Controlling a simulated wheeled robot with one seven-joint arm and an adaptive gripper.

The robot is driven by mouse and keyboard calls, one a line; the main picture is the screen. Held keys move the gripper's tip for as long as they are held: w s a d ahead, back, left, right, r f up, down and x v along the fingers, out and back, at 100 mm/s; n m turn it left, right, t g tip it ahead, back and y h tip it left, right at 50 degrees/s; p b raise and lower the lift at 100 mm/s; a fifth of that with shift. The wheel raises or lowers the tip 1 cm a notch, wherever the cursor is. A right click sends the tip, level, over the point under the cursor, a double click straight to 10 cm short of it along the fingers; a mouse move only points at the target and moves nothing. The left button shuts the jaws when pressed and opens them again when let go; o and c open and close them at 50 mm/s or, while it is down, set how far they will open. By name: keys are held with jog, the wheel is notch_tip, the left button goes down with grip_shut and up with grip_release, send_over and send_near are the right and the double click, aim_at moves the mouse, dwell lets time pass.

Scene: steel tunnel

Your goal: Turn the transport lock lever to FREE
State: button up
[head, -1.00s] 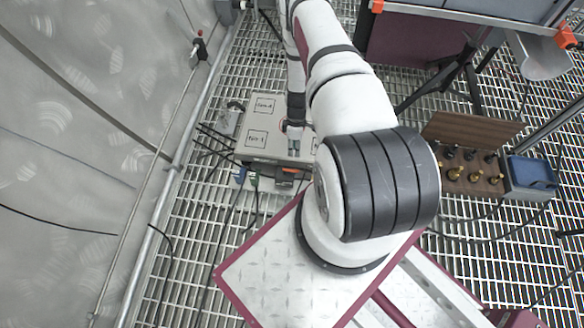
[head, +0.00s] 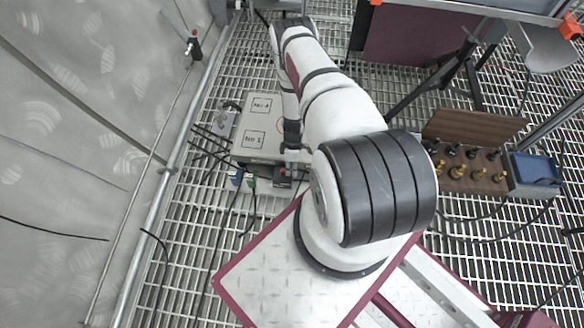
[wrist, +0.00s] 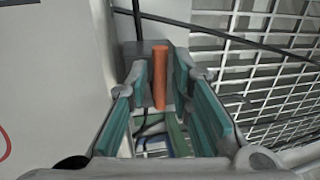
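An orange lever (wrist: 160,77) stands out at the side of the grey equipment box (head: 262,128), which lies on the grating. In the wrist view my gripper (wrist: 160,88) has its teal-padded fingers apart, one on each side of the lever, with gaps visible. I cannot tell how deep the lever sits between the fingertips. In the head view my gripper (head: 292,166) is at the box's near right edge and hides most of the lever. No FREE marking can be read.
Cables run from the box across the grating. A wooden stand (head: 468,165) with several brass and dark fittings and a blue bin (head: 533,168) are at right. A tunnel wall with a pipe (head: 150,235) is at left.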

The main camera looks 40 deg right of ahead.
grip_shut()
jog(key=shift+s, duration=0.1)
jog(key=m, duration=0.2)
jog(key=a+m, duration=0.1)
jog(key=m, duration=0.1)
jog(key=shift+s+t, duration=0.3)
jog(key=shift+t, duration=0.1)
jog(key=m, duration=0.1)
jog(key=a+m, duration=0.1)
jog(key=m, duration=0.2)
jog(key=shift+s+a+t, duration=0.2)
jog(key=shift+a+t, duration=0.05)
jog(key=shift+t, duration=0.15)
jog(key=m, duration=0.2)
jog(key=a+m, duration=0.1)
jog(key=m, duration=0.1)
jog(key=m+t, duration=0.1)
jog(key=shift+w+a+m+p, duration=0.15)
jog(key=shift+a+m+p, duration=0.15)
jog(key=shift+a+m, duration=0.1)
jog(key=shift+w+a+m+t+p, duration=0.2)
jog(key=shift+a+m, duration=0.1)
jog(key=shift+m, duration=0.75)
jog(key=shift+w+a+m+t+p, duration=0.1)
jog(key=shift+w+a+m, duration=0.15)
jog(key=shift+m, duration=0.8)
